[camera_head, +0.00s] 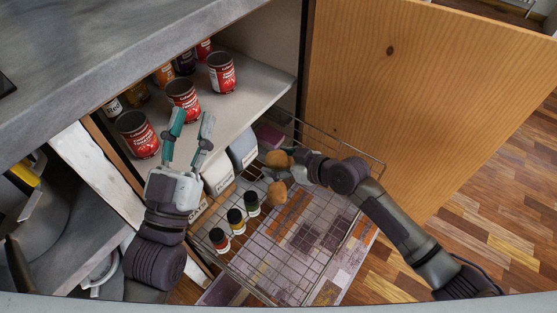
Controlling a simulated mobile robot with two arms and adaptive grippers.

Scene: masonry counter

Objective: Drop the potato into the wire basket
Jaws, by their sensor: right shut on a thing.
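The wire basket (295,232) is pulled out below the shelf, in the middle of the picture. One brown potato (277,158) is at my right gripper (290,158), which is shut on it over the basket's back part. Another brown potato (277,191) shows just in front of it, within the basket's outline, near a pale item partly hidden by the potatoes. My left gripper (193,128) is open and empty, with its fingers pointing up in front of the shelf edge. The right fingertips are partly hidden by the potato and the wrist.
Several red cans, including one nearest the shelf edge (138,134), stand on the cabinet shelf (240,105). Small jars (236,221) and white containers (219,176) stand along the basket's left side. The open wooden door (420,90) is at the right. The basket's front right is clear.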

